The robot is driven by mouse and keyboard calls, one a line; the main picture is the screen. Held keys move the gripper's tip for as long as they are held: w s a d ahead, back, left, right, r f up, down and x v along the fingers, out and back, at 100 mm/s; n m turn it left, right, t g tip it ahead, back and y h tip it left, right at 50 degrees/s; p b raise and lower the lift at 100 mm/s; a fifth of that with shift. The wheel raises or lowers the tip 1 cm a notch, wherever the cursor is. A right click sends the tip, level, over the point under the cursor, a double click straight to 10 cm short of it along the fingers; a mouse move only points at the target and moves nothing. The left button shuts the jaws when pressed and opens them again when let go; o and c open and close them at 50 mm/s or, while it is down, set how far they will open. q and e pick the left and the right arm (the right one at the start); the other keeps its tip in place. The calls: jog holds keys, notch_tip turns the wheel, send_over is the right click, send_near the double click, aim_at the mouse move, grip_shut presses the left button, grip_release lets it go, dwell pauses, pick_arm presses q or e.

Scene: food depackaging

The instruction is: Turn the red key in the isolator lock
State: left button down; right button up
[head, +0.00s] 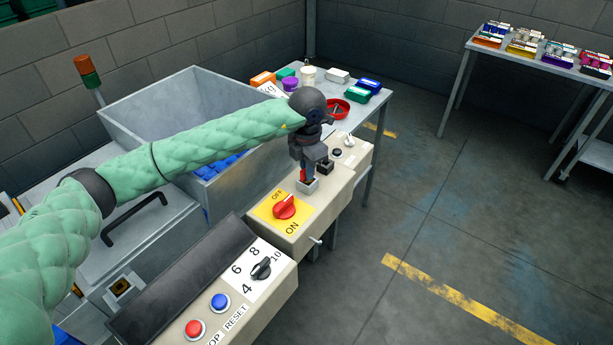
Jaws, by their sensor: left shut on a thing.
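The isolator box (322,214) is beige and carries a red rotary knob (284,207) on a yellow plate marked OFF and ON. Behind that knob is a small pale lock block (308,186) with a bit of the red key (303,174) showing above it. My left gripper (306,172) points down over the lock and is shut on the red key. The fingers hide most of the key, and I cannot tell its angle. My right gripper is not in view.
A nearer panel has a black dial (261,268), a blue button (220,302) and a red button (195,329). A grey hopper (150,108) stands behind my left arm. A table (372,112) with small boxes is at the back. The floor at right is clear.

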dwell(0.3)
pick_arm(q)
jog(key=shift+f+n+b, duration=0.1)
jog(key=shift+n+b, duration=0.4)
jog(key=shift+n, duration=1.3)
